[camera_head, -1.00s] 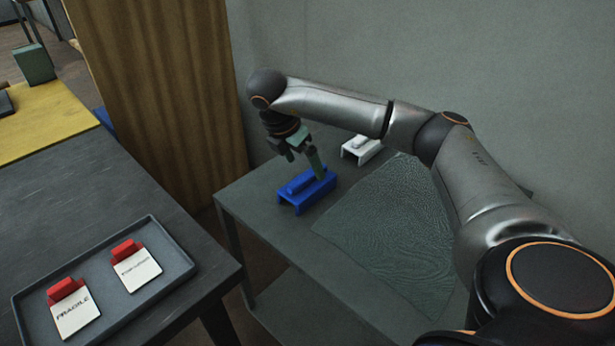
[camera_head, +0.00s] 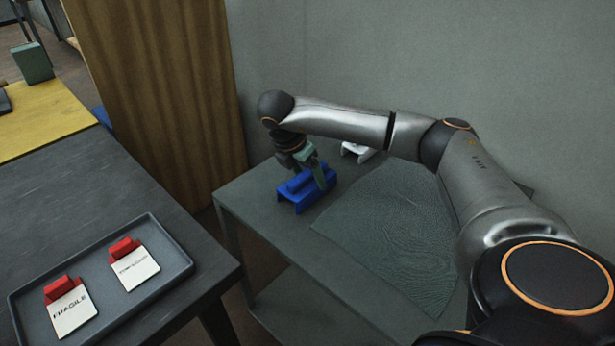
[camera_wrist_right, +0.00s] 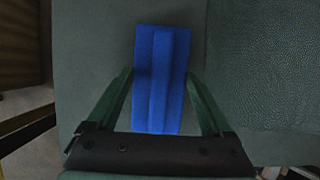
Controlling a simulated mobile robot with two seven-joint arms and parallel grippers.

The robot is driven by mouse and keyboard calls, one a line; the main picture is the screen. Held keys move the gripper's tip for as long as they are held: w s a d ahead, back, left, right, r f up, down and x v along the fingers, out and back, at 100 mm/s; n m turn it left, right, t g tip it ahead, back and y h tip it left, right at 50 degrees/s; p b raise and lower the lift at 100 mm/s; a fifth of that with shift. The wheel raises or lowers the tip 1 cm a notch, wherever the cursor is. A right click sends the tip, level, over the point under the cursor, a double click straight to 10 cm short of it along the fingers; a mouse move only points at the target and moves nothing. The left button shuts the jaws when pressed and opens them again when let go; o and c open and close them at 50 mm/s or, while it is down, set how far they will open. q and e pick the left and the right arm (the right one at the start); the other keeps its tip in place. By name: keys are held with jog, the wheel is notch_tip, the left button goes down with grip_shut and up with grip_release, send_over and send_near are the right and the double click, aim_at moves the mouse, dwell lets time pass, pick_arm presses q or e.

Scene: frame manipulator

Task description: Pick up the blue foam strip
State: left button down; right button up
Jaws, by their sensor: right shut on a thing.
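The blue foam strip (camera_head: 292,197) is a channel-shaped piece with a raised ridge along its top. It sits on the grey-green table near its left edge. My right gripper (camera_head: 309,176) is over it from above, with one green finger showing against its near right side. In the right wrist view the strip (camera_wrist_right: 162,100) lies between the two fingers (camera_wrist_right: 160,74), which press on its long sides. The gripper is shut on it. The strip appears to rest on the table still. My left gripper is not in view.
A white strip (camera_head: 353,149) of similar shape stands behind, partly hidden by my right arm. A textured green mat (camera_head: 395,225) lies right of the blue strip. At left, a dark table holds a grey tray (camera_head: 175,275) with two red-clipped cards, one reading FRAGILE.

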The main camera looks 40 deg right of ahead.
jog(key=c, duration=0.5)
jog(key=shift+r, duration=0.1)
